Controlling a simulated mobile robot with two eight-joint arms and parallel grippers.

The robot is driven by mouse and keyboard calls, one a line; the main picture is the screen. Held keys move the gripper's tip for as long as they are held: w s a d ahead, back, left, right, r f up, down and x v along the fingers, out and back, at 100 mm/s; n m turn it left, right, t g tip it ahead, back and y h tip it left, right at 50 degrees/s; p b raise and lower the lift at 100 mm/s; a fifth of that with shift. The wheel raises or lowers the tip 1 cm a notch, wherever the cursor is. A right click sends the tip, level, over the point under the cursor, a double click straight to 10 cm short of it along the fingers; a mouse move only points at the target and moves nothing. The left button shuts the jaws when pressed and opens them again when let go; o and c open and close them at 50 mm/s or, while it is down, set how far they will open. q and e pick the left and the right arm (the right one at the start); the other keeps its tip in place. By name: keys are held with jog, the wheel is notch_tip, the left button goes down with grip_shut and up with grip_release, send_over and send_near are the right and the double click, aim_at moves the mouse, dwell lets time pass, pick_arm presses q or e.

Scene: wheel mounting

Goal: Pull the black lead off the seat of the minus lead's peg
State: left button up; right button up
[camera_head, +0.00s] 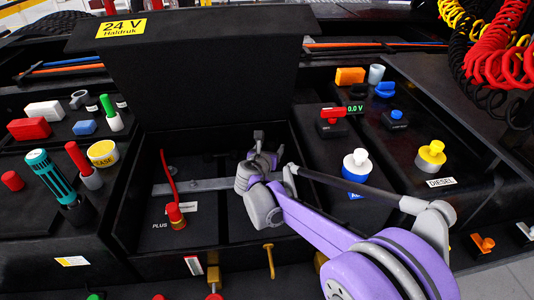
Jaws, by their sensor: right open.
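My right arm reaches in from the lower right into the open black battery box (128,225). My right gripper (264,157) is small in the picture, over the far right part of the box, and it is open. I cannot make out the black lead or the minus peg; dark surroundings and my arm cover that area. A red lead (168,178) rises from a red clamp (176,216) in the left part of the box, beside the PLUS label. My left gripper is not in view.
The raised lid (205,80) marked 24 V stands behind the box. A grey bar (200,187) crosses the box. A red-handled switch (332,122) with a 0.0 V display and a blue-and-white cap (356,163) stand at right. A yellow latch (269,260) is in front.

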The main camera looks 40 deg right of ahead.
jog(key=shift+w+d+f, duration=0.2)
jog(key=shift+w+d, duration=0.15)
jog(key=shift+d, duration=0.15)
grip_shut()
dwell(0.5)
